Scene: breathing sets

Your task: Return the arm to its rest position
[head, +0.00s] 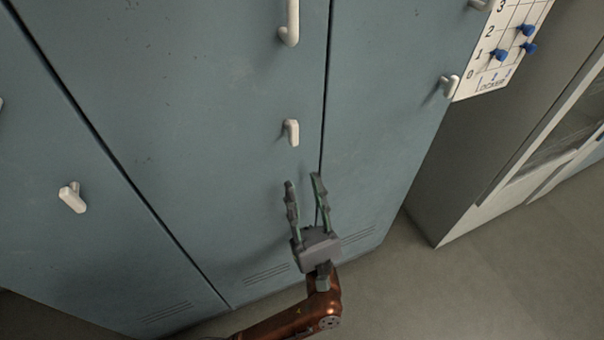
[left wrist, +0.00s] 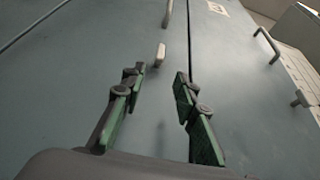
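My left gripper (head: 304,185) is raised in front of the blue-grey lockers, its fingers pointing up toward the doors. Its two fingers are apart with nothing between them, and they also show apart in the left wrist view (left wrist: 158,82). A small white knob (head: 291,132) on the middle locker door (head: 230,60) lies just above the fingertips in the head view. The same knob shows beyond the fingers in the left wrist view (left wrist: 160,54). I cannot tell the exact gap to the door. My right gripper is not in view.
A long white handle (head: 290,22) is above the knob. Other white fittings sit on the left door (head: 73,197) and right door (head: 450,86). A grey cabinet (head: 530,150) stands at right. Floor (head: 470,290) is clear.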

